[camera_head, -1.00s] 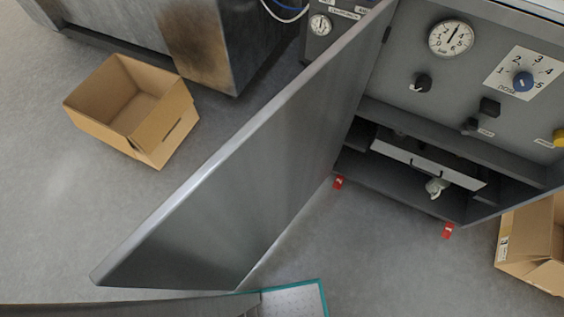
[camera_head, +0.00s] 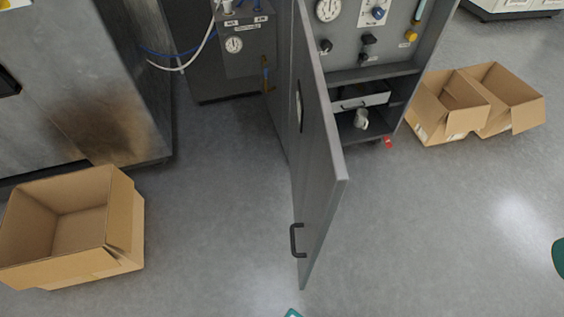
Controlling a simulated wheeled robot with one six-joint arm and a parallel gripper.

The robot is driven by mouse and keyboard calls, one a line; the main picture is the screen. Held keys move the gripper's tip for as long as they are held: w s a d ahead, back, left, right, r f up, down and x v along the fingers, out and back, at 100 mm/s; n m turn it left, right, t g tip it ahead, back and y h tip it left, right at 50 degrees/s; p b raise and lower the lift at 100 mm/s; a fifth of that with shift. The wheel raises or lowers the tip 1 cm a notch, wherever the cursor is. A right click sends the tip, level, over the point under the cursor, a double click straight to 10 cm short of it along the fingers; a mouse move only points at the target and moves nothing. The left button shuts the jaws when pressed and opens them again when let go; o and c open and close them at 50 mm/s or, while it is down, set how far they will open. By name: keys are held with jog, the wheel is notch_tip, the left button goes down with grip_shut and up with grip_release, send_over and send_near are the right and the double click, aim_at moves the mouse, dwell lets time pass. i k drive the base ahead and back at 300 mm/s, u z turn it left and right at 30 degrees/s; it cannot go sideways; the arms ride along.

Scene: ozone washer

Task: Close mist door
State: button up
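The mist door (camera_head: 321,165) is a grey metal panel that stands wide open, swung out toward me from the cabinet (camera_head: 372,73). Its dark handle (camera_head: 296,240) sits low on the door's left face, near the free edge. The open cabinet shows a gauge (camera_head: 328,9), a blue knob (camera_head: 378,13), dark knobs and a shelf with a white drawer front (camera_head: 362,101).
An open cardboard box (camera_head: 120,225) lies on the floor at the left, below a stained metal machine (camera_head: 70,90). More open boxes (camera_head: 450,105) stand right of the cabinet. The floor (camera_head: 430,220) right of the door is clear.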

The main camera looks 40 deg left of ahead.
aim_at(319, 175)
jog(key=u, duration=1.1)
jog(key=k, duration=0.45)
jog(key=u, duration=0.55)
jog(key=i, duration=0.5)
